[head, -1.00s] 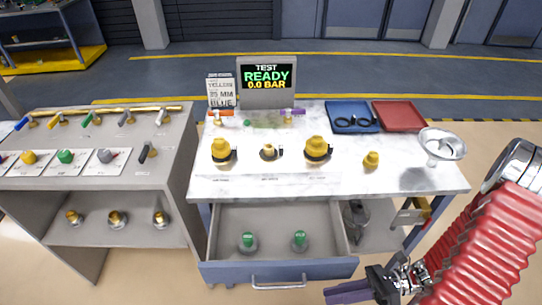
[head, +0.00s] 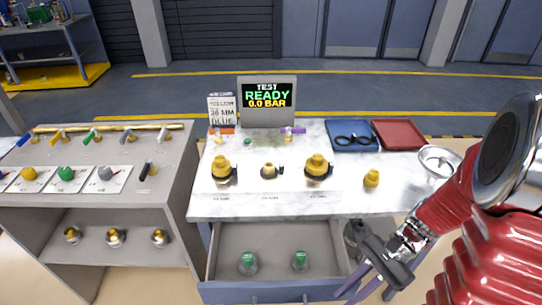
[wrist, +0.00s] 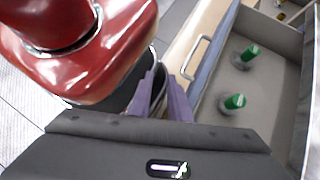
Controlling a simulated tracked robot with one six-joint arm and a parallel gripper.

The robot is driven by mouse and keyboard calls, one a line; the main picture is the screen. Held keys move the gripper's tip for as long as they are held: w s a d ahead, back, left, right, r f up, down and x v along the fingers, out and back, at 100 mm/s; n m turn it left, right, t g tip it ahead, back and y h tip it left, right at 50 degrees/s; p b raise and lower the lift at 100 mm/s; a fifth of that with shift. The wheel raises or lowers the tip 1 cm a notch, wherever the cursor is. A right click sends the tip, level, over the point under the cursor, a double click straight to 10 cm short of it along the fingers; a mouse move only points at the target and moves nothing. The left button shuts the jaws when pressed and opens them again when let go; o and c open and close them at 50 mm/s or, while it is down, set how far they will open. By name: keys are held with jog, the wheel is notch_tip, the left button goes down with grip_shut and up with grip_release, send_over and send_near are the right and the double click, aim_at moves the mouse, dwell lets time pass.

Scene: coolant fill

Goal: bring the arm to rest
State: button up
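My gripper (head: 348,293) hangs in front of the open drawer, at its right front corner. Its two purple fingers point down and to the left, with a narrow gap between them and nothing held. In the wrist view the gripper (wrist: 160,68) shows the same two fingers, beside the drawer front and its handle (wrist: 196,56). My red arm fills the right of the head view. The drawer (head: 230,238) is pulled out and holds two green-topped grey parts, one on the left (head: 247,260) and one on the right (head: 299,258).
The marble-topped bench (head: 240,203) carries yellow fittings, a blue tray (head: 345,143), a red tray (head: 405,143) and a metal funnel (head: 440,160) close to my arm. The test screen (head: 267,97) reads READY, 0.0 BAR. A grey shelf unit (head: 170,205) stands at the left.

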notch_tip(320, 180, up, 22)
jog(key=w+a+n+t+h, duration=0.2)
jog(key=n+t+h, duration=0.6)
jog(key=n, duration=0.5)
jog(key=shift+w+a+f+t, duration=0.2)
jog(key=shift+a+t, duration=0.2)
jog(key=shift+t, duration=0.5)
